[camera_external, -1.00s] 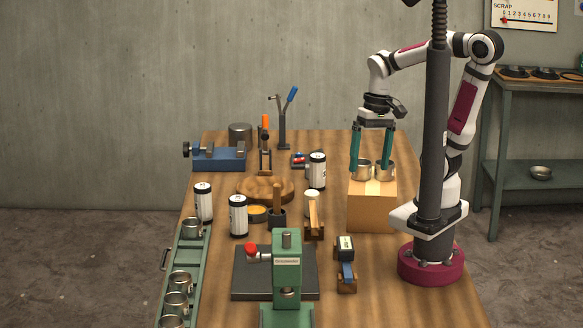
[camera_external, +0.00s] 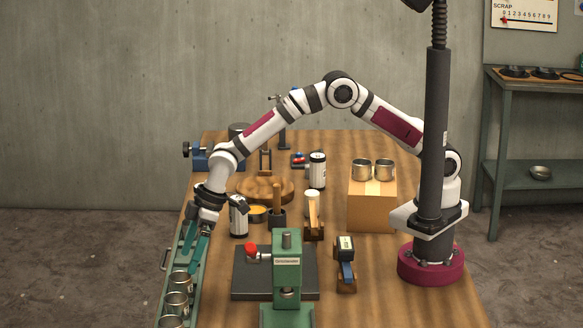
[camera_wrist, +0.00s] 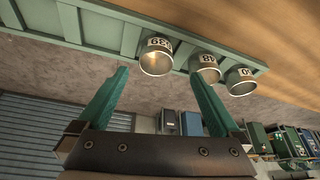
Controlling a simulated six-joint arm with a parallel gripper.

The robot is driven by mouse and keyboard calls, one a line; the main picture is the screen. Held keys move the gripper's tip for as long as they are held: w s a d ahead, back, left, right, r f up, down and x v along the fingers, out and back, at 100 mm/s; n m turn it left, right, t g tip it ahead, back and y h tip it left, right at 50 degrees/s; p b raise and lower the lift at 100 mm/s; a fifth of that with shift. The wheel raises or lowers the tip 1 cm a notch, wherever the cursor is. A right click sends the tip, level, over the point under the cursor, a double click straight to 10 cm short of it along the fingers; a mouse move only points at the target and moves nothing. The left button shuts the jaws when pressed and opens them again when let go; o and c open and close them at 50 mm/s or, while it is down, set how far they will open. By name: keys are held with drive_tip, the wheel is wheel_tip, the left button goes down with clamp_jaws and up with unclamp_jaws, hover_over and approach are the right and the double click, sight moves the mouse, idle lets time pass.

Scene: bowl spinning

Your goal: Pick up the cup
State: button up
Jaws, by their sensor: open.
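Small metal cups stand in the green rack (camera_external: 166,290) at the left table edge. Three show below my gripper in the external view, one of them the nearest cup (camera_external: 181,281). The wrist view shows three numbered cups in a row: one marked 39 (camera_wrist: 156,57), one marked 38 (camera_wrist: 205,69) and one marked 50 (camera_wrist: 240,81). My gripper (camera_external: 189,264) is open and empty over the rack, its teal fingers pointing down. In the wrist view its fingertips (camera_wrist: 158,74) are spread, with the 39 cup beyond the gap. The rack's far part is hidden behind my gripper.
Two metal cups (camera_external: 373,169) stand on a cardboard box (camera_external: 371,212) at the right. A white canister (camera_external: 238,218) stands close to my wrist.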

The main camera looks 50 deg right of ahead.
sight(183, 275)
drive_tip(key=x, duration=0.6)
drive_tip(key=shift+w+d+f, duration=0.15)
drive_tip(key=shift+w+f, duration=0.1)
drive_tip(key=shift+w, duration=0.05)
drive_tip(key=c, duration=1.4)
